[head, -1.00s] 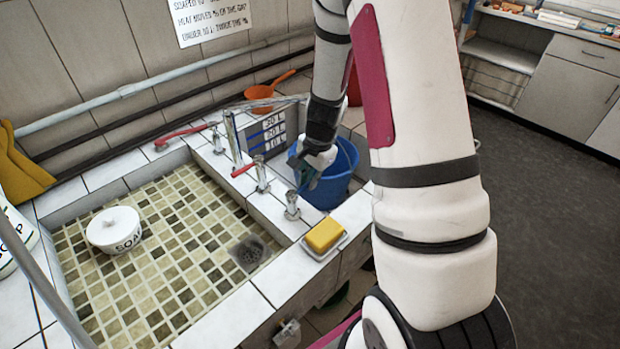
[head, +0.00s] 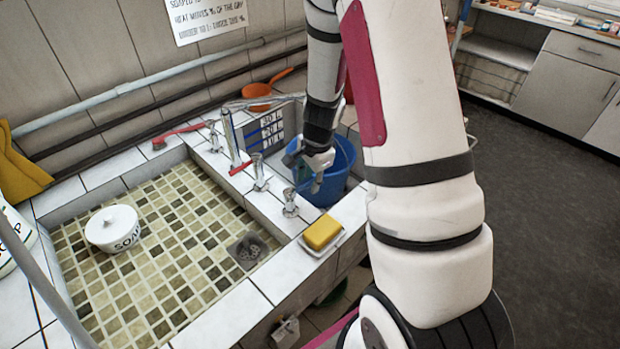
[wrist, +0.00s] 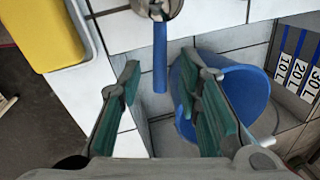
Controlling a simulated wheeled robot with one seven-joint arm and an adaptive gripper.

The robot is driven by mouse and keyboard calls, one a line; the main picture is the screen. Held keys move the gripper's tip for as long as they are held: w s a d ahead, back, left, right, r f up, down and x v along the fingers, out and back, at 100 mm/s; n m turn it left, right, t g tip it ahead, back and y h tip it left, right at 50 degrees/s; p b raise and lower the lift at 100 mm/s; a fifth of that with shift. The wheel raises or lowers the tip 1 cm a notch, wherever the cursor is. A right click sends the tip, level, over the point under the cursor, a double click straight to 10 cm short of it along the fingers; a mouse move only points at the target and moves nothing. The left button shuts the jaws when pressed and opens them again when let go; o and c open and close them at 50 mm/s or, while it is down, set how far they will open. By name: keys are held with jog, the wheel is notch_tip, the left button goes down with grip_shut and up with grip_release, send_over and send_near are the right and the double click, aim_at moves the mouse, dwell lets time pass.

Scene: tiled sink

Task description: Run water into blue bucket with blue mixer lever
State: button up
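The blue mixer lever (wrist: 160,62) sticks out from a chrome tap (wrist: 157,8) in the wrist view. It lies ahead of and between the fingertips of my gripper (wrist: 152,82), apart from both green pads. My gripper is open and empty; in the head view it is over the near side of the blue bucket (head: 342,178). The bucket also shows in the wrist view (wrist: 245,88), partly behind the right finger. It stands in a small tiled basin beside the larger sink. The chrome tap stands on the dividing ledge in the head view (head: 290,205). No running water is visible.
A yellow soap block (head: 322,232) on a white dish sits on the ledge near the tap. A litre-marked panel (head: 265,132) backs the basin. An orange scoop (head: 262,90) and a lidded soap pot (head: 113,228) lie farther off.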

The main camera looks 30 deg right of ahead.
notch_tip(320, 180, up, 12)
jog(key=s, duration=0.2)
jog(key=shift+s+f, duration=0.15)
dwell(5.6)
jog(key=f+p, duration=0.2)
jog(key=f, duration=0.2)
jog(key=w+f+p, duration=0.1)
jog(key=f+p, duration=0.1)
jog(key=f, duration=0.2)
jog(key=w+f+p, duration=0.1)
jog(key=f+p, duration=0.2)
jog(key=shift+w+a+f, duration=0.15)
jog(key=shift+f, duration=0.25)
